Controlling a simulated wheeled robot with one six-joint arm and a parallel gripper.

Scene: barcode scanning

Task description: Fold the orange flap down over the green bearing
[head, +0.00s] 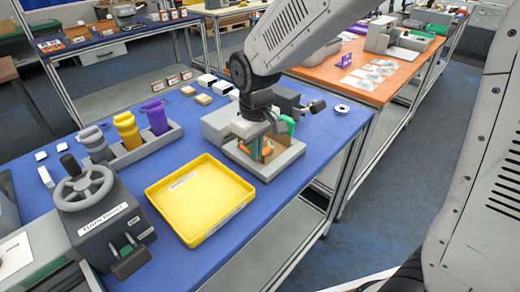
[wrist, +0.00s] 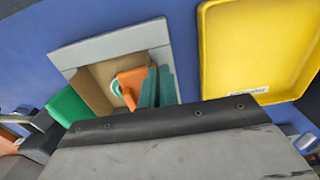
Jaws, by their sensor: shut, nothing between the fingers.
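A grey fixture (wrist: 85,52) with a tan, box-like recess shows in the wrist view; in the head view the fixture (head: 268,170) stands at the right edge of the blue table. The orange flap (wrist: 132,80) is inside the recess; its exact tilt is hard to tell. A small green-and-white ring (wrist: 116,88), seemingly the green bearing, shows at the flap's left edge, partly hidden. My gripper (wrist: 158,76) has its teal fingers shut and empty, just right of the flap; I cannot tell whether they touch it. In the head view my gripper (head: 257,150) reaches down into the fixture.
A yellow tray (head: 165,215) lies in front-left of the fixture. A green part (wrist: 66,106) and grey equipment stand close to the fixture.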

